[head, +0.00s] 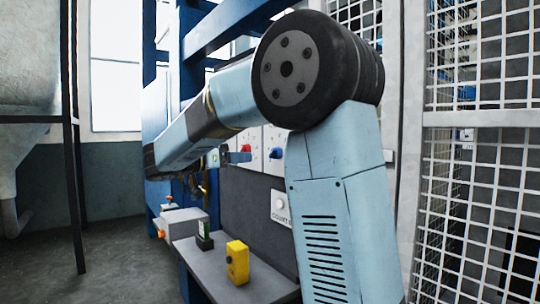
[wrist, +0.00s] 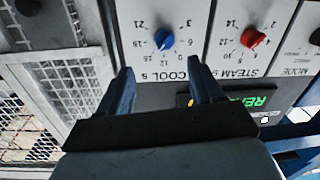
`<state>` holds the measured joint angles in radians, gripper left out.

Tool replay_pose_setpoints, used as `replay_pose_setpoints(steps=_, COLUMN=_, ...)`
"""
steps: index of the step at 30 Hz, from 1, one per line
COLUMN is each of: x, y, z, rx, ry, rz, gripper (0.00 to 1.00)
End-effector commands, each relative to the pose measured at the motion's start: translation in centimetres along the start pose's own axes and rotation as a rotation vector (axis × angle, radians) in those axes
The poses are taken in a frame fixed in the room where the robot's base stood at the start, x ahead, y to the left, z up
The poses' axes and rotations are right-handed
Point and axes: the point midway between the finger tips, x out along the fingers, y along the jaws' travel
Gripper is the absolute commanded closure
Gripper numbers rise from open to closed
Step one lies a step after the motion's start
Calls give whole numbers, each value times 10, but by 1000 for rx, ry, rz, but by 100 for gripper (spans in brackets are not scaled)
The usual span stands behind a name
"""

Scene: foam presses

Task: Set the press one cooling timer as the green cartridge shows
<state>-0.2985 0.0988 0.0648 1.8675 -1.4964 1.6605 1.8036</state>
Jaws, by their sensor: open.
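The cooling dial is a blue knob (wrist: 164,38) on a white panel marked COOL S, upside down in the wrist view; its pointer is too small to read surely. The blue knob also shows in the head view (head: 276,153). My gripper (wrist: 163,74) is open and empty, its two blue fingers apart just short of the COOL panel, with the knob beyond and between their line. A small dark block with a green and white face (head: 204,236), perhaps the green cartridge, stands on the grey shelf (head: 218,268); its marks are unreadable.
A red STEAM S knob (wrist: 253,38) sits beside the blue one. A lit green display (wrist: 258,101) is near the right finger. Mesh fencing (head: 478,180) stands at the right.

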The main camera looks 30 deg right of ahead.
Motion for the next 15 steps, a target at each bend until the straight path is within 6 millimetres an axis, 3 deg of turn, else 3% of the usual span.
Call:
replay_pose_setpoints(steps=7, x=4, y=-10, z=-7, rx=47, ry=44, rz=1, gripper=34)
replay_pose_setpoints(steps=15, x=47, y=-8, z=-8, rx=45, ry=42, rz=3, gripper=34)
